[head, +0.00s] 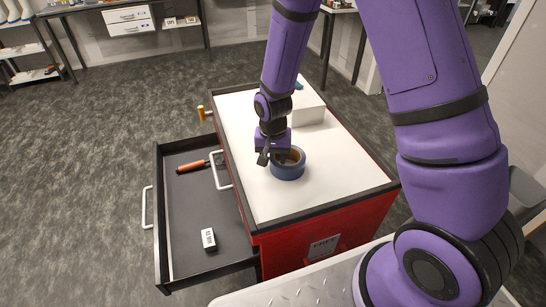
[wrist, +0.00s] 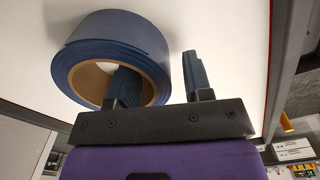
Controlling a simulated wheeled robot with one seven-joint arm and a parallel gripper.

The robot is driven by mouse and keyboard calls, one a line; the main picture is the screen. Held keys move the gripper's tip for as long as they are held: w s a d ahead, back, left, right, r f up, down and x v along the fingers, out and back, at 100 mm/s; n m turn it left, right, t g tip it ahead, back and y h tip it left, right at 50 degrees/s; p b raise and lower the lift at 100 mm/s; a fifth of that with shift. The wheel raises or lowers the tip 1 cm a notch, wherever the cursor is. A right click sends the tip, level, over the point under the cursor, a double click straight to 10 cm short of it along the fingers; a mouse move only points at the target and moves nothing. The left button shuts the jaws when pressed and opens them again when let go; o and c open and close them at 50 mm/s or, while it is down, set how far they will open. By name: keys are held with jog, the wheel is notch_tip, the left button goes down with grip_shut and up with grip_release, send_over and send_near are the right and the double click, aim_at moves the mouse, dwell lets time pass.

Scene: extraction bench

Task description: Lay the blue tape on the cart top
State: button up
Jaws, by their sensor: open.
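The blue tape (head: 288,168) is a roll with a tan core, lying flat on the white top of the red cart (head: 324,185). In the wrist view the tape (wrist: 142,38) fills the upper left. My gripper (head: 272,158) is open at the tape's left side. In the wrist view one finger reaches into the roll's hole and the other is outside it, so the roll's wall lies between the fingers of my gripper (wrist: 160,75). I cannot tell whether either finger touches the tape.
A white box (head: 308,110) with a teal thing on it stands at the cart's back. The cart top's front is clear.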

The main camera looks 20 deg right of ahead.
notch_tip(320, 180, up, 12)
jog(key=shift+r, duration=0.25)
dwell(0.4)
jog(key=s+d+r+n+t, duration=0.1)
jog(key=s+d+r, duration=0.2)
jog(key=s+r, duration=0.35)
jog(key=s+d+r+n+t, duration=0.1)
jog(key=s+d+r+t, duration=0.2)
jog(key=r, duration=0.7)
jog(key=s+d+r+n, duration=0.1)
jog(key=s+d+r, duration=0.1)
jog(key=s, duration=0.5)
jog(key=s+d+r+n+t, duration=0.1)
jog(key=s+d+r, duration=0.1)
jog(key=s+r, duration=0.3)
jog(key=shift+s+d, duration=0.4)
jog(key=shift+s, duration=0.45)
